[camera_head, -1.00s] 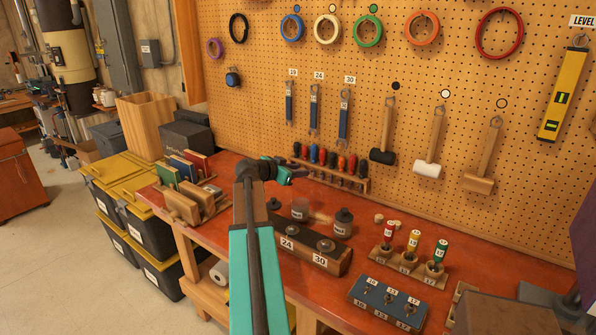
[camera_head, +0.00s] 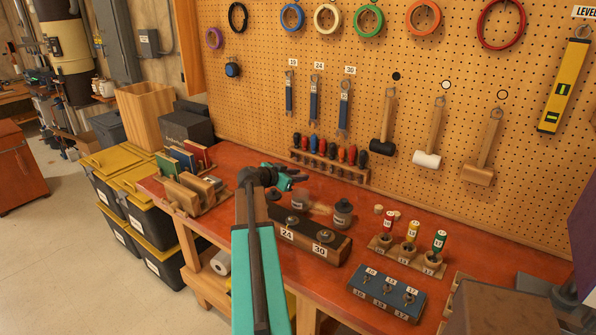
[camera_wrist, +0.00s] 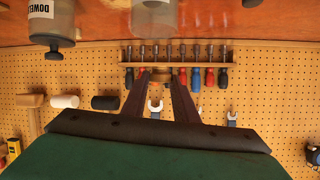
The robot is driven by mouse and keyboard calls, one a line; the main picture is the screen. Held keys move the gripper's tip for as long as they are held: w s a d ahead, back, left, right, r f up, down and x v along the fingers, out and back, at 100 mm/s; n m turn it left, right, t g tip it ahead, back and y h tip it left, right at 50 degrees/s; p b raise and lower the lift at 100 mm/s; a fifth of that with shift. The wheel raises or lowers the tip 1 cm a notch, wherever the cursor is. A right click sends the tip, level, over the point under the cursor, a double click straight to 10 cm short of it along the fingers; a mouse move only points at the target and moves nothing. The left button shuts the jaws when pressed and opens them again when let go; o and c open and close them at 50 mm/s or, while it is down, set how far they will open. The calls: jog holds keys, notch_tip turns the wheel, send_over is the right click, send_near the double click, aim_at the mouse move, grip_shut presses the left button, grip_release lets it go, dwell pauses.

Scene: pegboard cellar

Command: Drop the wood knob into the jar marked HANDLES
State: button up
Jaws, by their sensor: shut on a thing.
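My gripper (camera_head: 291,183) is above the bench in front of the screwdriver rack. In the wrist view its dark fingers (camera_wrist: 161,80) are shut on a small tan piece, the wood knob (camera_wrist: 161,75), seen between the fingertips. Below my gripper stands a clear grey jar (camera_head: 299,201). A dark-lidded jar (camera_head: 342,214) is to its right. In the inverted wrist view a lidded jar (camera_wrist: 50,20) has a label starting DOWE, and another jar (camera_wrist: 153,18) is cut off at the top edge. I cannot read HANDLES on any jar.
A dark block marked 24 and 30 (camera_head: 310,243) lies in front of the jars. The screwdriver rack (camera_head: 330,168) stands behind. Coloured-handled tools in a wooden stand (camera_head: 407,253) and a blue block (camera_head: 387,295) are to the right. Hammers hang on the pegboard (camera_head: 265,75).

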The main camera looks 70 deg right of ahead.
jog(key=shift+f, duration=0.15)
jog(key=o, duration=1.1)
jog(key=shift+c, duration=0.2)
jog(key=b+v, duration=0.5)
jog(key=v, duration=0.8)
jog(key=shift+a, duration=0.3)
jog(key=shift+w, duration=0.15)
